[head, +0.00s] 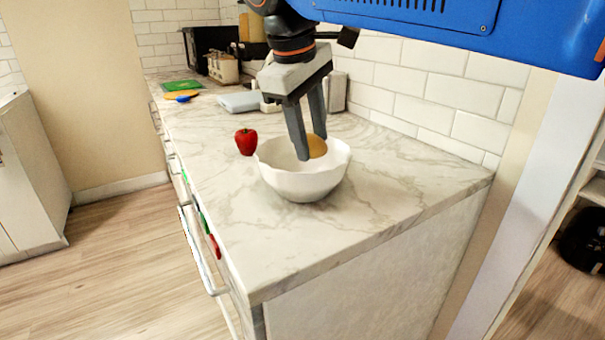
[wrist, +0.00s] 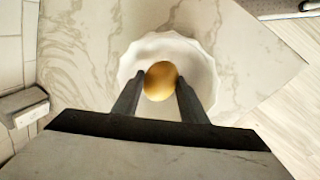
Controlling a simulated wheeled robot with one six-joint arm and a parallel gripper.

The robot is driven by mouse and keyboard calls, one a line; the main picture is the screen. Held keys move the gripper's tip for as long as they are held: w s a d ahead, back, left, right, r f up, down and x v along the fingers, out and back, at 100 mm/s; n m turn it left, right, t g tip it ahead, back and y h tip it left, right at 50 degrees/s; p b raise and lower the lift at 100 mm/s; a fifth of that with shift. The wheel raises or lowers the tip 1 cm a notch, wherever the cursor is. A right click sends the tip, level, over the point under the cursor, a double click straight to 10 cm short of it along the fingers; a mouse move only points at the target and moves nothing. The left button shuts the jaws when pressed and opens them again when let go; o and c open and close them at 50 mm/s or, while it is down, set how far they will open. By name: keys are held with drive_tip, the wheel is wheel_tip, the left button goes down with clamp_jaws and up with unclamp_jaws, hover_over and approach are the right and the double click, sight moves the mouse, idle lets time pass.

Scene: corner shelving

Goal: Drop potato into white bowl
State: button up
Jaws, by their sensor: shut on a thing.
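The potato (head: 317,146) is yellow-brown and rounded. My gripper (head: 311,150) is shut on it, with the two dark fingers pointing down over the white bowl (head: 304,184). In the wrist view the potato (wrist: 160,80) sits between the fingertips of my gripper (wrist: 159,84), with the white bowl (wrist: 205,68) around and behind it. The bowl is wide, with a wavy rim, and stands upright on the marble counter. The potato is at about rim height in the head view; whether it touches the bowl's inside I cannot tell.
A red pepper (head: 246,141) stands on the counter (head: 400,196) just left of the bowl. Farther back are a grey-white flat object (head: 240,102), a toaster (head: 223,68), a green board (head: 182,86) and a blue item (head: 182,98). The counter right of the bowl is clear up to its edge.

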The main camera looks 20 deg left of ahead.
drive_tip(key=shift+f, duration=0.1)
drive_tip(key=o, duration=1.3)
drive_tip(key=v, duration=1.7)
drive_tip(key=shift+r, duration=0.2)
drive_tip(key=shift+d, duration=0.1)
